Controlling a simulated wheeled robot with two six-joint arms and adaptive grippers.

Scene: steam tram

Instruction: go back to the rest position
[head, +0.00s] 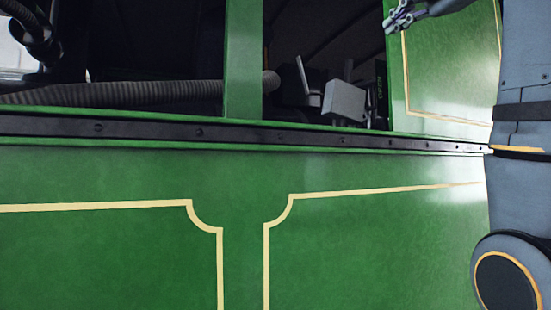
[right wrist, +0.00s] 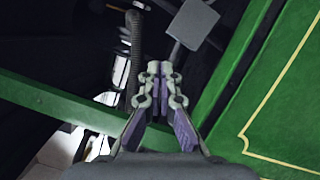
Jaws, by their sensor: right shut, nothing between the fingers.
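My right gripper (head: 402,16) is at the top of the head view, in front of the green panel right of the window opening. In the right wrist view its fingers (right wrist: 160,70) are together, with nothing between them. My right arm runs down the right edge of the head view. My left gripper is not in view.
The green tram side (head: 130,260) with cream lining fills the lower head view. A dark riveted rail (head: 270,136) runs below the openings. Inside are a ribbed hose (head: 150,93) and a grey block (head: 345,102). A green post (head: 243,60) stands between the openings.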

